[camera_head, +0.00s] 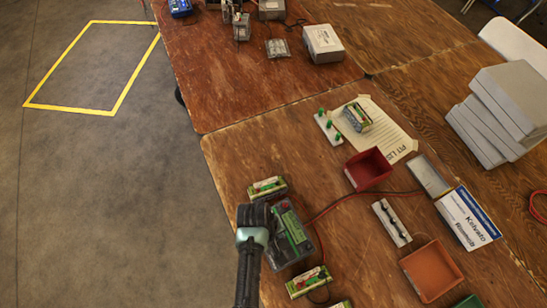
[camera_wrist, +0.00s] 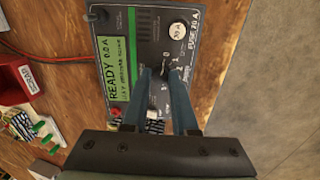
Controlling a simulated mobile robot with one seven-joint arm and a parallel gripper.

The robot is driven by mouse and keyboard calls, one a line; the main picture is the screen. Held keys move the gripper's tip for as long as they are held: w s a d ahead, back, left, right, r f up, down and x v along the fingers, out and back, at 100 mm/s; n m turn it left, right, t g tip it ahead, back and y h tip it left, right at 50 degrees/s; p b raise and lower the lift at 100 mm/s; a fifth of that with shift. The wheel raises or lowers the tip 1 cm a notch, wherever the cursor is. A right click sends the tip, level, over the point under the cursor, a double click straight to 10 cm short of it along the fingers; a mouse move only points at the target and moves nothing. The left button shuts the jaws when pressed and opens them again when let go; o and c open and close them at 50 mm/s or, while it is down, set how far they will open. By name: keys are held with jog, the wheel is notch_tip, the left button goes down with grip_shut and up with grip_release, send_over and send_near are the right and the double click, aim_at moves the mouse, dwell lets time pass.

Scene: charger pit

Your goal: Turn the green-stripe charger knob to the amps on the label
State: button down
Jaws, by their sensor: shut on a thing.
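The green-stripe charger (camera_head: 297,257) is a dark box at the front left of the near table. In the wrist view, the charger (camera_wrist: 205,17) has a green display (camera_wrist: 113,67) reading READY 0.0 A, with smaller unclear text. My gripper (camera_wrist: 160,77) is shut on the knob. In the head view my gripper (camera_head: 257,222) covers the charger's left part.
Batteries (camera_head: 267,187) (camera_head: 309,281) stand close to the charger. A red bin (camera_head: 368,169), an orange tray (camera_head: 431,270) and a white-blue box (camera_head: 467,218) lie to the right. A red cable crosses the table. Bare floor (camera_head: 90,210) lies left of the table edge.

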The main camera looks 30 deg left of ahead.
dwell(0.4)
jog(key=shift+m+p, duration=0.4)
jog(key=shift+m, duration=2.4)
jog(key=c, duration=0.7)
grip_release()
jog(key=shift+r, duration=0.15)
jog(key=r, duration=0.4)
jog(key=s+a+r, duration=0.1)
jog(key=r, duration=0.7)
jog(key=shift+s+a+r, duration=0.2)
jog(key=shift+s+r, duration=0.05)
jog(key=shift+s, duration=0.15)
